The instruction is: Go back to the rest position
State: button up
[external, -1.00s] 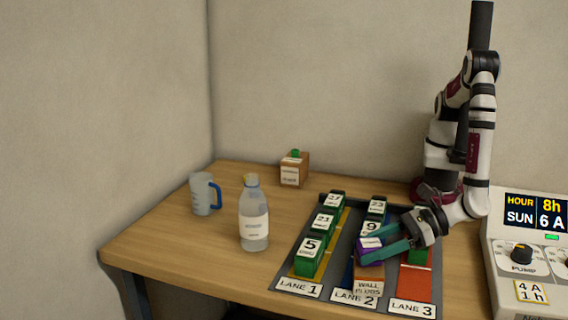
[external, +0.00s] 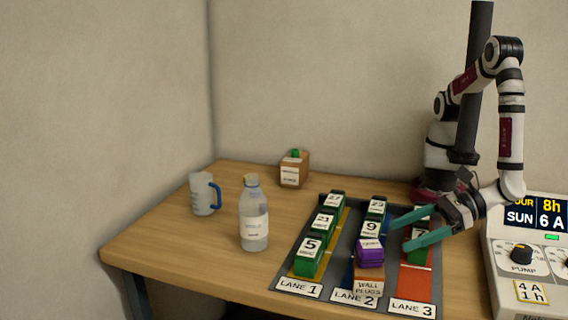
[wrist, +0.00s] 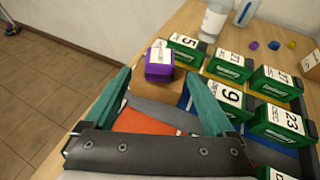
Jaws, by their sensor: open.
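My gripper (external: 418,229) is open and empty, with its teal fingers apart above lane 3 of the rack. A purple block (external: 370,252) with a white label sits on top of the wall plugs box (external: 368,278) at the front of lane 2. In the wrist view the purple block (wrist: 160,63) lies beyond the fingers, apart from them. My arm rises from its base at the back right of the table, bent at the elbow. A green block marked 7 (external: 421,236) in lane 3 is partly hidden behind the fingers.
Green numbered blocks stand in lane 1 (external: 307,257) and lane 2 (external: 371,230). A bottle (external: 254,218), a jug (external: 202,194) and a small box (external: 293,171) stand to the left. A control panel (external: 525,255) is close at the right. The air above the table is clear.

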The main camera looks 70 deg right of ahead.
jog(key=v, duration=0.3)
jog(key=shift+s+d+r, duration=0.1)
jog(key=shift+s+r, duration=0.05)
jog(key=shift+s, duration=0.1)
